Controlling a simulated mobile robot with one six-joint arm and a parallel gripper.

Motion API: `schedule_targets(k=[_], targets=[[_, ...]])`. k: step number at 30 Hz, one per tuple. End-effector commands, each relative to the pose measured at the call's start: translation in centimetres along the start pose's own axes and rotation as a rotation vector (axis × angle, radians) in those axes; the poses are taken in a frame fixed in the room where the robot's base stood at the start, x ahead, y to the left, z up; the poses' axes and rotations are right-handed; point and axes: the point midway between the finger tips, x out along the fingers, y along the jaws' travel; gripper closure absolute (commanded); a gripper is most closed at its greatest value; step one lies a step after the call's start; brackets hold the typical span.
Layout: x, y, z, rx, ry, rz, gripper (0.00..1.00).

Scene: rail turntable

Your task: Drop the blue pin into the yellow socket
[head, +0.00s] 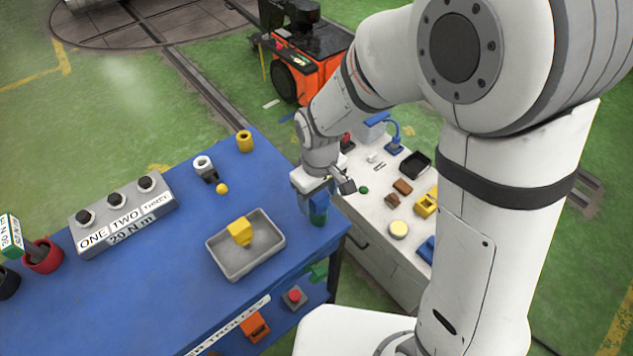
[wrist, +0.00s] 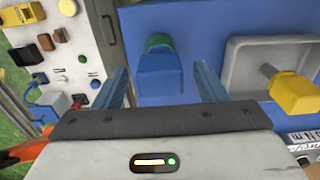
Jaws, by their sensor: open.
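The blue pin (wrist: 160,74) has a square blue head. It stands in a green socket (wrist: 158,41) on the blue table. In the head view the blue pin (head: 319,203) is at the table's right edge, partly covered by my gripper (head: 316,196). In the wrist view my gripper (wrist: 161,78) is open, with one finger on each side of the pin's head and visible gaps at both sides. The yellow socket (head: 244,142), a short hollow cylinder, stands at the far edge of the blue table. It is not seen in the wrist view.
A grey tray (head: 217,262) holds a yellow pin (head: 240,231). A labelled grey block (head: 122,218) stands left. A white cabinet (head: 372,203) with small items adjoins at right.

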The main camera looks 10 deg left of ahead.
Motion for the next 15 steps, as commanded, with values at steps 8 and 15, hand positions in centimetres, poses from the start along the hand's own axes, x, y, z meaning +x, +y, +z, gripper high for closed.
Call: schedule_targets(k=[8,15], targets=[[3.3,0.0,0.0,0.001,0.0,0.001,0.35],[3.8,0.0,0.0,0.001,0.002,0.001,0.35]])
